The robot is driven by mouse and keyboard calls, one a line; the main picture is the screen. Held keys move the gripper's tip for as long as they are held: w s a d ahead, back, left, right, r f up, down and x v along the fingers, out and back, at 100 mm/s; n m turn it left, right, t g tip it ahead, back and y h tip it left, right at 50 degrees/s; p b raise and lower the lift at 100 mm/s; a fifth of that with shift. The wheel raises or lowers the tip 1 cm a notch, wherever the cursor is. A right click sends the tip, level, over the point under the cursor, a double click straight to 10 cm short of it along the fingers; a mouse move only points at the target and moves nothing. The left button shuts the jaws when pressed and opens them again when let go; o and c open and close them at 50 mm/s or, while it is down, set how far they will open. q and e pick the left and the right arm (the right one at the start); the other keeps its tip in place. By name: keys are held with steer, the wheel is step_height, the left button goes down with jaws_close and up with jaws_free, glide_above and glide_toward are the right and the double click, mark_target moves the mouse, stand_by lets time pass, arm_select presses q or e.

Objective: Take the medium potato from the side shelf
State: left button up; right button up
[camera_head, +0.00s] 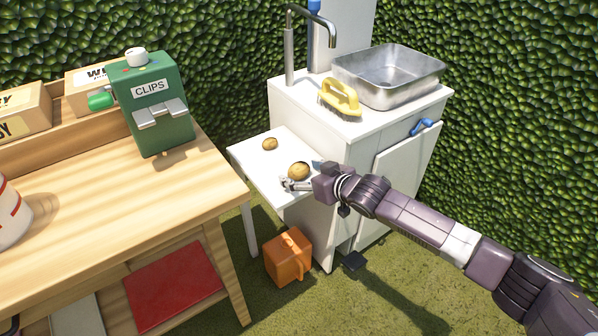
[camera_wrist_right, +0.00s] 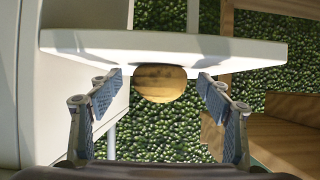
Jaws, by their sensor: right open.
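Two brown potatoes rest on the white side shelf (camera_head: 250,155) of the sink cabinet in the head view. The larger potato (camera_head: 299,170) lies near the shelf's right side, and a smaller potato (camera_head: 269,144) lies farther back. My right gripper (camera_head: 297,184) is at the larger potato, low over the shelf. In the right wrist view, one potato (camera_wrist_right: 160,83) shows ahead, in the gap between the two spread fingers of my right gripper (camera_wrist_right: 160,88). The fingers are open, with a gap visible on each side of the potato. My left gripper is in neither view.
The white sink cabinet (camera_head: 350,160) stands right beside the shelf, with a metal basin (camera_head: 390,75) and a yellow brush (camera_head: 340,97) on top. A wooden table (camera_head: 90,220) with a green clips box (camera_head: 155,105) is at left. An orange container (camera_head: 288,257) stands on the grass below.

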steer(key=shift+c, duration=0.6)
steer(key=c, duration=1.2)
steer(key=shift+r, duration=0.1)
